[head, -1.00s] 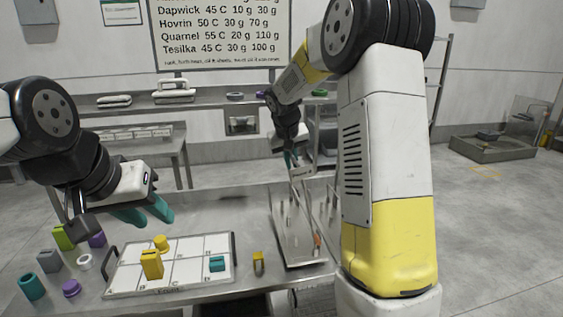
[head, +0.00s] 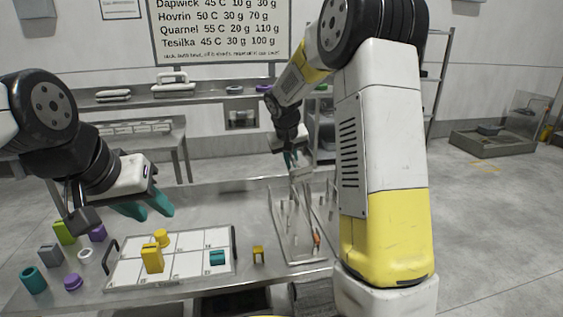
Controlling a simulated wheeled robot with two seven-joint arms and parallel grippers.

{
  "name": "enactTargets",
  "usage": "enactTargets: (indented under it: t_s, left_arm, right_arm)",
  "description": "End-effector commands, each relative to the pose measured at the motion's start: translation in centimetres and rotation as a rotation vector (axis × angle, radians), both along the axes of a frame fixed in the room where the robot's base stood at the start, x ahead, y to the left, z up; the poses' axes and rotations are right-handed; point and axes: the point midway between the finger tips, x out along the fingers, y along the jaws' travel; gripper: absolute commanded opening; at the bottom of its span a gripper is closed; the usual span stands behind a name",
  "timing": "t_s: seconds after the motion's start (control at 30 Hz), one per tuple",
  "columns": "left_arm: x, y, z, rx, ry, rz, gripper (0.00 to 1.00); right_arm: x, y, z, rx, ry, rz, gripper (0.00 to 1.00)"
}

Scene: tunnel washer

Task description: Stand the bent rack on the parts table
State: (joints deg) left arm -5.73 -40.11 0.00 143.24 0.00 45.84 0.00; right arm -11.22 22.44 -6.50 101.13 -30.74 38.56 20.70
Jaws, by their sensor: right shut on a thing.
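The bent rack (head: 296,250) is a grey metal frame with upright pins and rails at the right end of the parts table (head: 200,205). Its near end is low by the table's front edge; whether it rests on the top is unclear. A small orange piece (head: 317,240) shows at its right side.
A white gridded board (head: 195,265) holds yellow and teal pieces. Several coloured pieces stand left of it, and a small yellow piece (head: 258,252) stands between board and rack. My right arm hides the table's right end. A low bin (head: 492,144) is on the floor.

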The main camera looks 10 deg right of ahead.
Motion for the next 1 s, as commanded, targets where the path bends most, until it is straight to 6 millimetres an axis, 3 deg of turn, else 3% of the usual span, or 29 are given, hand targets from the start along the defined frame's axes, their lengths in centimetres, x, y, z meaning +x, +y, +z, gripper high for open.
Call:
enactTargets:
  t_s: [0.6, 0.7, 0.77, 1.0]
  left_arm:
    - [0.0, 0.0, 0.0, 0.0, 0.0, 0.0, 0.36]
    - [0.0, 0.0, 0.0, 0.0, 0.0, 0.0, 0.36]
    - [0.0, 0.0, 0.0, 0.0, 0.0, 0.0, 0.36]
    - [0.0, 0.0, 0.0, 0.0, 0.0, 0.0, 0.36]
  right_arm:
    - [0.1, 0.0, -0.5, 0.0, -0.005, 0.001, 0.0]
    - [0.1, 0.0, -0.5, 0.0, -0.005, 0.001, 0.24]
    - [0.1, 0.0, -0.6, 0.0, -0.004, 0.001, 0.34]
    - [-0.1, 0.0, -0.9, 0.0, 0.005, -0.001, 0.34]
